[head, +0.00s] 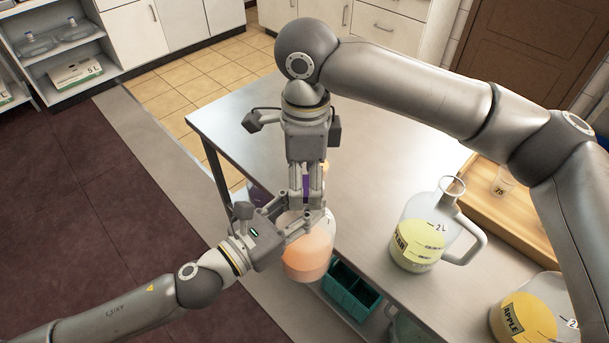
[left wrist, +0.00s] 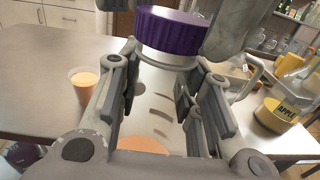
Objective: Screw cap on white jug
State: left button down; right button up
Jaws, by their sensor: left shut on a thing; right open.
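The translucent white jug (head: 307,257), with orange liquid in it, is at the table's near edge, below both grippers. My left gripper (head: 300,224) is shut on the jug's upper part, with its fingers on either side in the left wrist view (left wrist: 157,88). A ribbed purple cap (left wrist: 172,30) sits over the jug's mouth and looks level; I cannot tell how far it is threaded. My right gripper (head: 305,200) points down above the jug and is open, its fingers around the cap area. They hide most of the cap in the head view.
A small cup of orange liquid (left wrist: 85,86) stands on the steel table (head: 245,125) beyond the jug. Jugs of yellow liquid (head: 425,235) and apple liquid (head: 528,315) stand to the right. A green crate (head: 350,292) is below the near edge. The table's far left is clear.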

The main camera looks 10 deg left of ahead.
jog(key=shift+r, duration=2.25)
jog(key=shift+o, duration=0.2)
